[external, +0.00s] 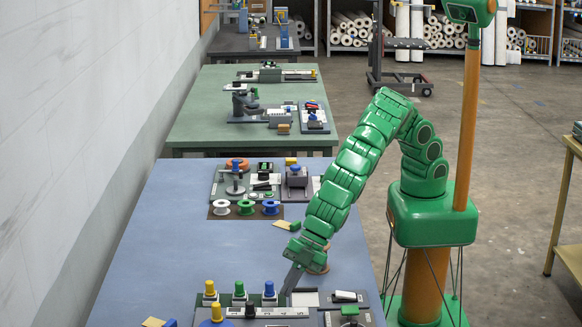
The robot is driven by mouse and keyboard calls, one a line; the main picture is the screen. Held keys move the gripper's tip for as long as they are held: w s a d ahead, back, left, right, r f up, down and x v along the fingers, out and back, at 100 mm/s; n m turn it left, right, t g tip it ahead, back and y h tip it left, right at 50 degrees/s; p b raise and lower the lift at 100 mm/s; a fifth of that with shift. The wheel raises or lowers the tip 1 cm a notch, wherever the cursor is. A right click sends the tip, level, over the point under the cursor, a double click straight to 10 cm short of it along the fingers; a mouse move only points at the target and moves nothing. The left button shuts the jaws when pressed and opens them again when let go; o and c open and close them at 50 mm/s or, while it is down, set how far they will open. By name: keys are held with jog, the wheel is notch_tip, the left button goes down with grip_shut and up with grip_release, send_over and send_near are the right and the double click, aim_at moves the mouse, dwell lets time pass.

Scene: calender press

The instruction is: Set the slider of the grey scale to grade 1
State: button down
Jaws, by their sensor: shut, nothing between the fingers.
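A pale strip (283,311) with small dark marks lies on the grey board at the bottom of the view. It looks like the scale, but its grades are too small to read. A small dark block (250,310) sits at its left part and may be the slider. My green arm reaches down to the near blue table. My gripper (286,293) is shut and empty, low over the back of this board, behind and slightly above the strip. Whether its tips touch anything cannot be told.
Posts with yellow, green and blue knobs (240,289) stand left of my gripper. A block with a green top (350,311) is to the right. Spools (246,207) and another fixture stand farther back. The middle of the blue table (190,250) is clear.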

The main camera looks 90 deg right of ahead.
aim_at(250, 310)
jog(key=shift+x, duration=1.7)
jog(key=shift+w+f, duration=0.15)
jog(key=shift+w, duration=1.9)
jog(key=shift+w, duration=0.1)
jog(key=shift+w+a, duration=0.1)
jog(key=shift+w, duration=2.25)
